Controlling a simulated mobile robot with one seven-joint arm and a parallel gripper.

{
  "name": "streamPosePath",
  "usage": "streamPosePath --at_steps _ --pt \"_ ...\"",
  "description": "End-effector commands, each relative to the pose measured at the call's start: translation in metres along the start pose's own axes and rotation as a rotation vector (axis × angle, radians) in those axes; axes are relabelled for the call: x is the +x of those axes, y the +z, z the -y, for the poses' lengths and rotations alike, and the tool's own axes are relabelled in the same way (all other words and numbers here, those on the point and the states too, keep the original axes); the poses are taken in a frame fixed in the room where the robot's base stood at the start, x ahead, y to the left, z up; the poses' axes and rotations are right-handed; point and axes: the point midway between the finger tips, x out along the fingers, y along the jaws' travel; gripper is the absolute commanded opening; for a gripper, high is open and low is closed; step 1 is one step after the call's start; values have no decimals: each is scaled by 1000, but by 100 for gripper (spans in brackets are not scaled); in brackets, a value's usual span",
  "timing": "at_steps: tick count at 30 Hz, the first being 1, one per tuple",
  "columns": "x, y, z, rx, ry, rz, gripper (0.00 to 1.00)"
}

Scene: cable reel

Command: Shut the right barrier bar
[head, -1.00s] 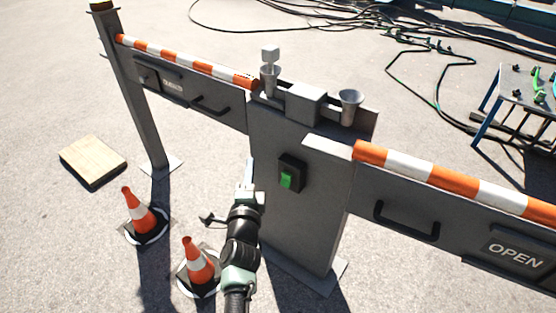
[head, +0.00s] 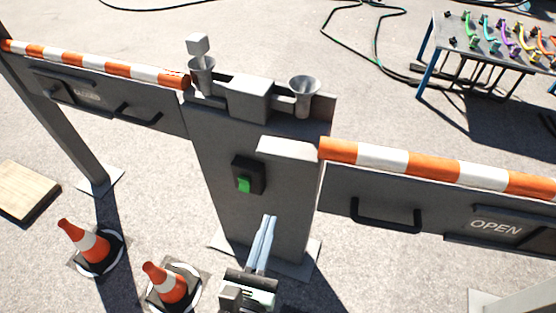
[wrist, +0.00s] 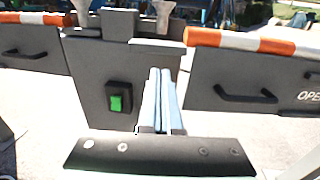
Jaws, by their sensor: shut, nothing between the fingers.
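The right barrier bar (head: 430,168) is an orange-and-white striped bar along the top of a grey panel (head: 345,190). It extends right from the central grey post (head: 225,150). A black handle (head: 385,222) is on its front, with a sign (head: 495,228) reading "OPEN" farther right. The handle also shows in the wrist view (wrist: 245,97). My gripper (head: 268,220) is shut and empty, in front of the post, below and right of the green switch (head: 244,184). It is left of the handle and apart from it. In the wrist view its fingers (wrist: 162,75) overlap the post.
The left barrier bar (head: 95,64) runs from the central post to a thin left post. Two traffic cones (head: 85,243) and a wooden board (head: 20,190) are at left. A table (head: 465,60) with coloured cables is at back right.

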Motion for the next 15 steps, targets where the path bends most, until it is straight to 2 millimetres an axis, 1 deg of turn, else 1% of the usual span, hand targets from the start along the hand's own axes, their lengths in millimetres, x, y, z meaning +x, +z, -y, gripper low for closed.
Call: streamPosePath --at_steps 5,15 --pt "23 3 0 -4 -1 4 0" --pt "84 2 0 -8 1 4 0"
